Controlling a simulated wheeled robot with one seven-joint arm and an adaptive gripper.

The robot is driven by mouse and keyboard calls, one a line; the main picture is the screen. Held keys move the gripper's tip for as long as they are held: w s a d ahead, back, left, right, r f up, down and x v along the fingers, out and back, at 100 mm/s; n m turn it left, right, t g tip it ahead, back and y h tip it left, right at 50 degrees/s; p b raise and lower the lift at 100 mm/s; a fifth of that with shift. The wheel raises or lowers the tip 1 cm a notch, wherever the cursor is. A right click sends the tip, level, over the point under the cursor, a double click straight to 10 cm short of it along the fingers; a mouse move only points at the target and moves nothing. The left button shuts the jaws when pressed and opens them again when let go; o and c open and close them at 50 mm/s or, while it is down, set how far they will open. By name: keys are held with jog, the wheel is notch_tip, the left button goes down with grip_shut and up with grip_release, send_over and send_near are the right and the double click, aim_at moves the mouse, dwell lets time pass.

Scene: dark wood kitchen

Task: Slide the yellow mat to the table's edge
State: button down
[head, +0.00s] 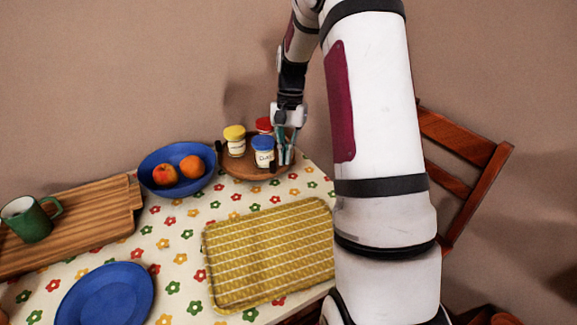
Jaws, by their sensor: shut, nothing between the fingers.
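The yellow mat (265,253) with pale stripes lies flat on the flowered tablecloth (190,220), toward the right front of the table. Its near right corner comes close to the table's front edge, and my arm covers the edge beyond its right side. My gripper (284,156) is at the far end of the table, over or beside the round wooden tray, apart from the mat. Its teal fingers point down and are shut with nothing between them. I cannot tell whether the fingertips touch the tray.
The round wooden tray (243,173) holds jars with yellow (235,147), red (264,126) and blue (263,157) lids. A blue bowl (150,165) holds fruit. A green mug (30,222) stands on a wooden board (95,232). A blue plate (106,294) lies front left. A chair (465,170) stands right.

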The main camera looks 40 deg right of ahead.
aim_at(276, 208)
jog(key=b+x, duration=0.1)
jog(key=x, duration=0.7)
jog(key=shift+f, duration=0.15)
jog(key=a, duration=0.1)
jog(key=s, duration=0.1)
jog(key=a, duration=0.1)
jog(key=shift+s+a+f, duration=0.25)
jog(key=shift+s+a, duration=0.05)
jog(key=shift+s, duration=0.05)
jog(key=shift+s+a, duration=0.3)
jog(key=shift+a, duration=0.2)
jog(key=shift+s+a+r+p, duration=0.1)
jog(key=shift+s+a+p, duration=0.25)
jog(key=shift+s+a, duration=0.4)
jog(key=shift+w+a, duration=0.1)
jog(key=shift+w, duration=0.1)
jog(key=v, duration=1.1)
jog(key=shift+r, duration=0.4)
